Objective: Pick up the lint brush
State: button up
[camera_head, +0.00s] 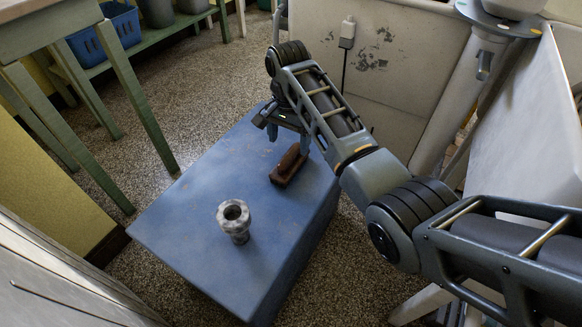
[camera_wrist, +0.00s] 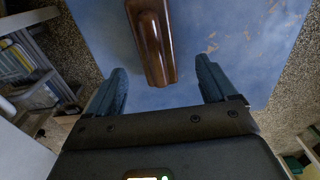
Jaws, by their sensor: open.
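The lint brush (camera_head: 288,165) is a brown, glossy wooden brush lying on a blue table or box top (camera_head: 190,195). In the wrist view the brush (camera_wrist: 151,45) lies at top centre, pointing away from my gripper. My gripper (camera_head: 289,137) hangs just above and behind the brush in the head view. In the wrist view my gripper (camera_wrist: 160,88) has its fingers spread wide, one on either side of the brush's near end. Nothing is between the fingertips except that near end seen below; contact cannot be told.
A grey marbled cup-like vessel (camera_head: 234,220) stands on the blue top, nearer the front. A green-legged table (camera_head: 130,90) and a shelf with a blue basket (camera_head: 105,35) are at the left. A pale worn panel (camera_head: 385,60) stands behind. Speckled floor (camera_head: 200,90) is open at upper left.

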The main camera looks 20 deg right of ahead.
aim_at(290, 154)
jog(key=f+b, duration=0.1)
jog(key=f, duration=0.1)
jog(key=f+b, duration=0.1)
jog(key=f, duration=0.1)
jog(key=f+b, duration=0.1)
jog(key=f, duration=0.2)
jog(key=shift+s, duration=0.35)
jog(key=c, duration=1.2)
